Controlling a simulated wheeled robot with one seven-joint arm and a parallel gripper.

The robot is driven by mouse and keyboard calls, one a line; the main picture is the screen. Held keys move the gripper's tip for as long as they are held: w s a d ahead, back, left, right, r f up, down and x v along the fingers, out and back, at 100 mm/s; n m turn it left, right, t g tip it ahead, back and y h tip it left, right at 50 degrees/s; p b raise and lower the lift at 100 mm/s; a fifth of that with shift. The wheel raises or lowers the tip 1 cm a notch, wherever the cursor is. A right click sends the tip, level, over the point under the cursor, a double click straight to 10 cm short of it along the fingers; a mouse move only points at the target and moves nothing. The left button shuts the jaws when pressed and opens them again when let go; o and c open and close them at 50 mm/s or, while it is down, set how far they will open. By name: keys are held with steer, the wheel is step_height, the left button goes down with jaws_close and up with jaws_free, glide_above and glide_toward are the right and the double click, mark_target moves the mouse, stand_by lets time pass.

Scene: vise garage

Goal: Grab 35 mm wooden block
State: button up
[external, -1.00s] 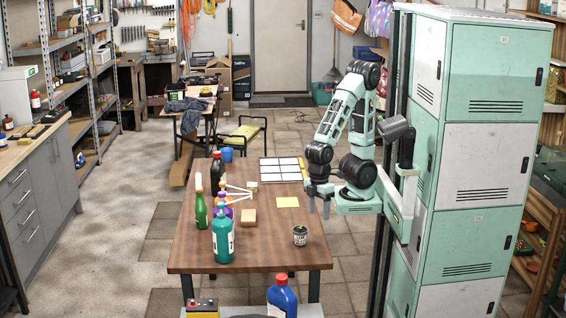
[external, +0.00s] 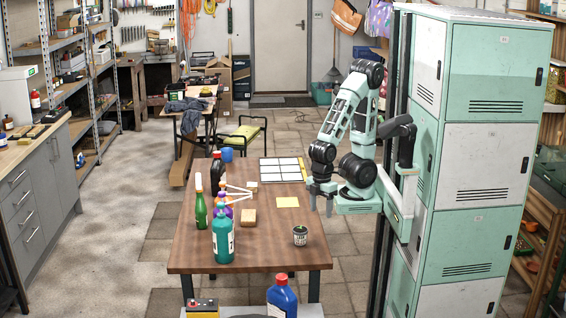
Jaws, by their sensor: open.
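A small light-brown wooden block (external: 248,216) sits on the wooden table (external: 272,255), right of the bottles. A smaller pale block (external: 252,185) lies farther back, near the white grid tray; I cannot tell the blocks' sizes in millimetres. My gripper (external: 321,204) is open and empty. It points down near the table's right edge, to the right of both blocks and apart from them.
Several bottles, including a teal one (external: 222,236) and a green one (external: 201,212), stand along the table's left side. A white grid tray (external: 283,169), a yellow note (external: 287,202) and a small can (external: 300,235) are on the right half. A tall locker (external: 484,160) stands at right.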

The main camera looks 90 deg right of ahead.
steer(key=shift+o, duration=1.2)
